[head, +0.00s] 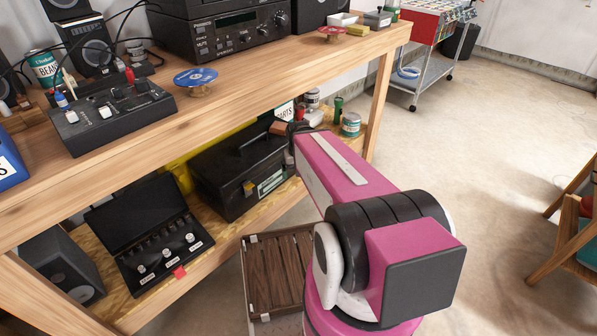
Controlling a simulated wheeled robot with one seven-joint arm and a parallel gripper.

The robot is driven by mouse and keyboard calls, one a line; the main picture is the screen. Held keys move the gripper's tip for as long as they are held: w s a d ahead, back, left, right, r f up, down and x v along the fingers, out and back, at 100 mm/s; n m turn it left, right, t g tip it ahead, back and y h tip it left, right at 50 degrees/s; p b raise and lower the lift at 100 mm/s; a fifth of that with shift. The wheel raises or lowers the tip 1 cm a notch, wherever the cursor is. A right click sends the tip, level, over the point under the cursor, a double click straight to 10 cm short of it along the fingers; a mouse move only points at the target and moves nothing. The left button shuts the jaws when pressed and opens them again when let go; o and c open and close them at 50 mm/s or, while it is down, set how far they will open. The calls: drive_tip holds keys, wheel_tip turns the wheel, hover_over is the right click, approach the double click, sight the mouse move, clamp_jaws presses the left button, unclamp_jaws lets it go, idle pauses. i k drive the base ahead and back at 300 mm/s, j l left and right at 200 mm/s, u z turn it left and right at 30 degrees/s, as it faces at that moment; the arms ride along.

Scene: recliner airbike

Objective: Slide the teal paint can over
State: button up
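A small teal can with a pale label (350,124) stands upright near the right end of the lower shelf; it looks like the teal paint can.
On the lower shelf (128,301), a black toolbox (235,172) sits left of my gripper. A green bottle (338,109) and several small containers crowd beside the teal can. A bench leg (379,103) stands right of it. Open floor lies farther right.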

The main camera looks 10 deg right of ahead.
sight(349, 129)
drive_tip(key=i+l+z, duration=0.1)
drive_tip(key=i+l, duration=0.15)
drive_tip(key=l, duration=0.3)
drive_tip(key=i+l+z, duration=0.1)
drive_tip(key=i+l, duration=0.2)
drive_tip(key=l, duration=0.25)
drive_tip(key=i+l+z, duration=0.1)
drive_tip(key=i+l, duration=0.25)
drive_tip(key=l, duration=0.15)
drive_tip(key=i+l+z, duration=0.1)
drive_tip(key=i+l, duration=0.2)
drive_tip(key=l, duration=0.15)
